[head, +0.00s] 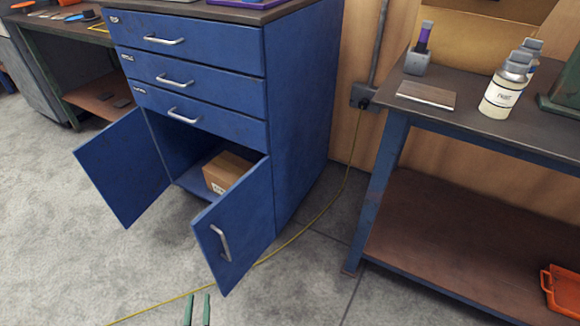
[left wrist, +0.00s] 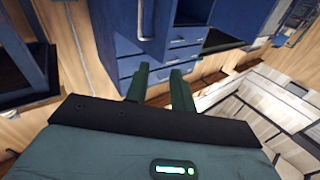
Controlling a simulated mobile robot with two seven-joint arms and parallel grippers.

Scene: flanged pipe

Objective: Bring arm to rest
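My left gripper (head: 198,298) shows only as two green fingers at the bottom edge of the head view, over the floor in front of the blue cabinet (head: 305,110). In the left wrist view the two fingers of the left gripper (left wrist: 159,72) stand apart with nothing between them. The gripper is open and empty, clear of the cabinet. The cabinet's left door (head: 122,168) and right door (head: 236,225) both stand open. A cardboard box (head: 226,171) sits inside on the cabinet floor. My right gripper is not in view.
A workbench (head: 480,118) at the right holds a paint bottle (head: 505,88) and a small grey plate (head: 427,95). An orange crate (head: 563,292) is on its lower shelf. A yellow cable (head: 310,222) crosses the floor. The floor at left is clear.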

